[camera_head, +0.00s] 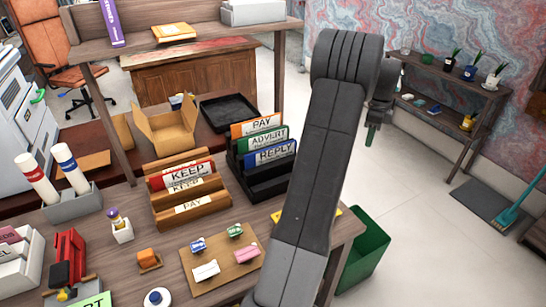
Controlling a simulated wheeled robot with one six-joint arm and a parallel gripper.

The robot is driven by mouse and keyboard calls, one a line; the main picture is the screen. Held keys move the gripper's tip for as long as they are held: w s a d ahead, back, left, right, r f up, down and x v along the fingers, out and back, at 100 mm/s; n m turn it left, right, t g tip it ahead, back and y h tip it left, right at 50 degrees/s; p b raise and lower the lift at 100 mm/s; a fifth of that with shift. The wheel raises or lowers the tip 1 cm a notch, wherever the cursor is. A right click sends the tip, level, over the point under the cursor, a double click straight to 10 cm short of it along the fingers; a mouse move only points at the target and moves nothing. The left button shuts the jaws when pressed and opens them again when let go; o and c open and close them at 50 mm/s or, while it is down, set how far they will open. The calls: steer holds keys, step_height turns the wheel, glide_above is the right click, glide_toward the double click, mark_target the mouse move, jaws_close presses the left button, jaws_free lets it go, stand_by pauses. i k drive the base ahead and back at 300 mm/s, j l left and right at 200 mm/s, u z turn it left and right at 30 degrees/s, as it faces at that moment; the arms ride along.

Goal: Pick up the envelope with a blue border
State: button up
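No envelope with a clearly readable blue border shows. A black sorter (268,187) on the desk holds upright pieces with an orange PAY label (253,125), a green ADVERT label (268,140) and a blue REPLY label (275,153). A wooden sorter (160,212) left of it holds a red-edged KEEP piece (183,177) and more labelled slots. My grey arm rises across the picture, right of the black sorter and in front of part of it. My gripper (376,112) is at the arm's far end, high and away from the sorters; its fingers are too unclear to read.
A board (228,268) with several small coloured items lies in front of the sorters. An open cardboard box (168,125) and black tray (228,110) stand behind. A green bin (366,250) stands beside the desk's right edge.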

mark_target(282, 150)
steer(key=i+l+u, duration=0.15)
steer(key=l+u, duration=0.8)
